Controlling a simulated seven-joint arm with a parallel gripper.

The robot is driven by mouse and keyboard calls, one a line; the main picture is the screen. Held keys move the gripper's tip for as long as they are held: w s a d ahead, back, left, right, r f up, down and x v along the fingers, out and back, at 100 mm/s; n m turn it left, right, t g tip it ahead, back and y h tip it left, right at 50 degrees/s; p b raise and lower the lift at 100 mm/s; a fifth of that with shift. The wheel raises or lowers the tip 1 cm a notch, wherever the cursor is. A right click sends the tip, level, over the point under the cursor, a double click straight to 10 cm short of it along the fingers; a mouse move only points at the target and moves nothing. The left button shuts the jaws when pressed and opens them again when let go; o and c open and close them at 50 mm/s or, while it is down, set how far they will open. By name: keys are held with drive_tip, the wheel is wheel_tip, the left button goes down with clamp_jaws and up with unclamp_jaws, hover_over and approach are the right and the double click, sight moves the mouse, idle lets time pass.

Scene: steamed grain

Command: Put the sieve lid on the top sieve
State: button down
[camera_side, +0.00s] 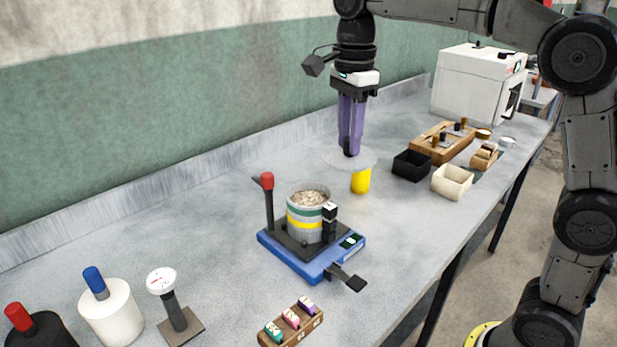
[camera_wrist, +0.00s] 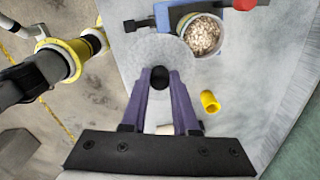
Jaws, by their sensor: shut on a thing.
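The sieve lid (camera_side: 333,157) is a pale grey disc with a black knob (camera_wrist: 159,78). My gripper (camera_side: 349,148) is shut on the knob, with the purple fingers pointing down and the lid roughly level, apparently above the table. The lid also shows in the wrist view (camera_wrist: 150,48), just left of the sieve stack. The stack (camera_side: 305,224) has grey, green and yellow bands and stands on a blue base (camera_side: 290,262). Its top sieve (camera_wrist: 221,46) is uncovered, with pale grain (camera_side: 309,198) inside. The lid is apart from the stack, behind and right of it in the side view.
A yellow cylinder (camera_side: 360,182) stands near the lid. A red-topped post (camera_side: 268,205) and a black post (camera_side: 329,228) flank the stack. Black (camera_side: 411,166) and cream (camera_side: 452,182) boxes stand to the right. A block of coloured tags (camera_side: 291,322) lies in front.

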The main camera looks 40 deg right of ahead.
drive_tip(key=shift+w+a+f, duration=0.1)
drive_tip(key=shift+w+f, duration=2.4)
drive_tip(key=shift+f, duration=0.3)
drive_tip(key=shift+w+a+f, duration=0.1)
drive_tip(key=shift+w+f, duration=2.4)
drive_tip(key=shift+f, duration=0.3)
drive_tip(key=shift+f, duration=0.6)
drive_tip(key=c, duration=0.7)
unclamp_jaws()
